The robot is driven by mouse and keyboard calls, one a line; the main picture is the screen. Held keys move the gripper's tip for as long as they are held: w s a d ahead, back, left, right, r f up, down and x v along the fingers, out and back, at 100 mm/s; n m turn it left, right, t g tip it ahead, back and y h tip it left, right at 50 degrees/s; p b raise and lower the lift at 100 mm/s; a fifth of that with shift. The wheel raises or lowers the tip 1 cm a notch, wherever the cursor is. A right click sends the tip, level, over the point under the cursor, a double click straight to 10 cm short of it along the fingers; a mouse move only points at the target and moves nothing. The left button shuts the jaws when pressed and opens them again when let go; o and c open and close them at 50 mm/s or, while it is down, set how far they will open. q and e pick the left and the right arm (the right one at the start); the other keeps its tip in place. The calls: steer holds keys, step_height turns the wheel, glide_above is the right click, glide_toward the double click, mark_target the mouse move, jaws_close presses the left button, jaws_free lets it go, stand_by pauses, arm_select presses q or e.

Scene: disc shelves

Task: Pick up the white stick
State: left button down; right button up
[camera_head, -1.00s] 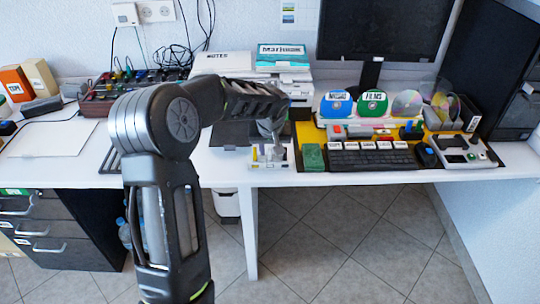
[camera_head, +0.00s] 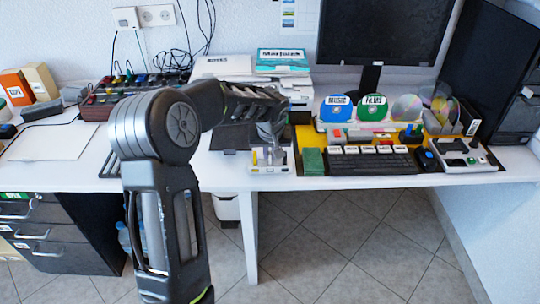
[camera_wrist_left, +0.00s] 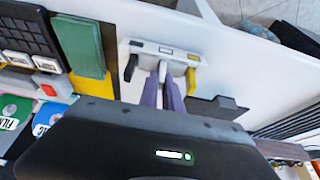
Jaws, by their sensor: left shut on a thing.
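The white stick (camera_wrist_left: 162,72) stands in the middle of a small white holder (camera_wrist_left: 200,60), with its end at the holder. My left gripper (camera_wrist_left: 172,95) has its two purple fingers closed around the stick's near part. A black stick (camera_wrist_left: 131,68) and a yellow stick (camera_wrist_left: 190,80) stand on either side of it in the same holder. In the head view, the holder (camera_head: 284,168) is at the front edge of the desk, with my left gripper (camera_head: 271,143) over it. The white stick is hard to make out there.
A green block (camera_head: 312,161) and a black keyboard (camera_head: 372,162) lie just right of the holder. Disc stands with a blue disc (camera_head: 337,108) and a green disc (camera_head: 372,107) are behind. A white sheet (camera_head: 50,142) lies on the left.

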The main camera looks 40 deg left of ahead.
mark_target(270, 152)
arm_select(q)
step_height(270, 152, up, 10)
steer(key=shift+f, duration=0.1)
steer(key=shift+d+f, duration=0.1)
steer(key=shift+d, duration=0.05)
stand_by(0.6)
